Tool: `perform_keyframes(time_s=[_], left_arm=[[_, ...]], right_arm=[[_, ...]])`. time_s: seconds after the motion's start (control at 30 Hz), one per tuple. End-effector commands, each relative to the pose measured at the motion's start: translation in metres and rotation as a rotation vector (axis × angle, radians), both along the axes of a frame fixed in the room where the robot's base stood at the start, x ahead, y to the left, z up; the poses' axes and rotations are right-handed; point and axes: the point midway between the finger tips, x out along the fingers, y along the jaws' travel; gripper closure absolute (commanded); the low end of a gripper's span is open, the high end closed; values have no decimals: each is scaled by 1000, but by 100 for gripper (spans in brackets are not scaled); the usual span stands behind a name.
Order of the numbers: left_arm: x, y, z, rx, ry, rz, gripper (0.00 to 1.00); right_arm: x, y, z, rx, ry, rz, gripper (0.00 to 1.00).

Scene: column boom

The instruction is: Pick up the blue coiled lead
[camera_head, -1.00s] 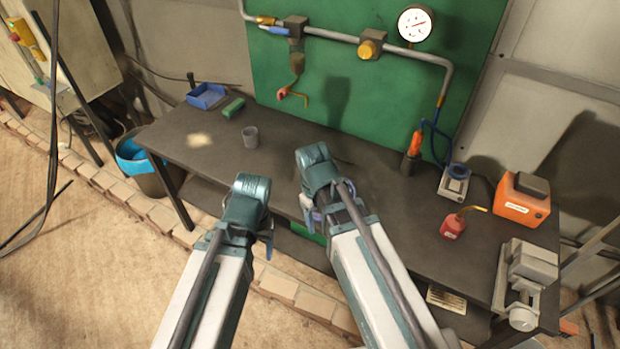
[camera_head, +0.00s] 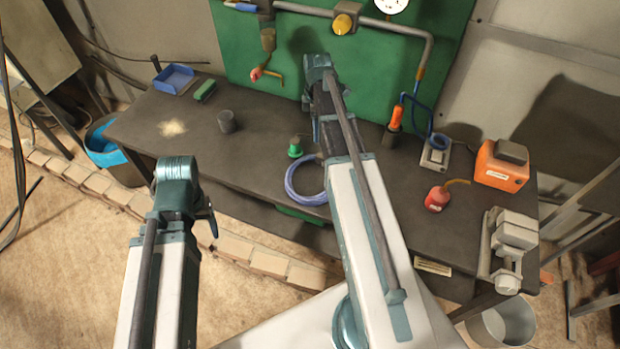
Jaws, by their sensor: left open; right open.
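The blue coiled lead (camera_head: 291,188) lies as a loose ring near the front edge of the dark workbench (camera_head: 255,165). My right forearm covers its right side. My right gripper (camera_head: 310,108) is beyond the coil, over the back part of the bench and partly hidden by its own arm. It is open, and I see nothing in it. My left gripper (camera_head: 208,218) is left of the coil, in front of the bench edge, mostly hidden behind its wrist. It is open and apart from the coil.
A green-topped item (camera_head: 295,147) stands just behind the coil. A grey cup (camera_head: 227,121), green block (camera_head: 205,91) and blue tray (camera_head: 173,79) are to the left. A red oil can (camera_head: 437,198), orange box (camera_head: 501,165) and grey vise (camera_head: 510,240) are to the right.

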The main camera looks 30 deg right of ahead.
Motion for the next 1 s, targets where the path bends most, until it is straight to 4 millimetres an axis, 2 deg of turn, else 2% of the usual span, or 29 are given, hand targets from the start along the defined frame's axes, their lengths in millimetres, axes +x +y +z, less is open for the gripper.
perform_keyframes(time_s=[0.03, 0.5, 0.6, 0.87, 1.0], left_arm=[[0, 0, -10, 0, 0, -1, 28], [0, 0, -73, 1, 0, -1, 28], [0, 0, -79, 1, 0, -1, 28], [0, 0, -80, 1, 0, -1, 28], [0, 0, -90, 1, 0, -1, 28]], right_arm=[[0, 0, -10, 0, 0, 0, 38], [0, 1, -73, 0, 0, 0, 38], [0, 1, -79, 0, 0, 0, 38], [1, 1, -80, 0, 0, 0, 38], [1, 2, -90, 0, 0, 0, 38]])
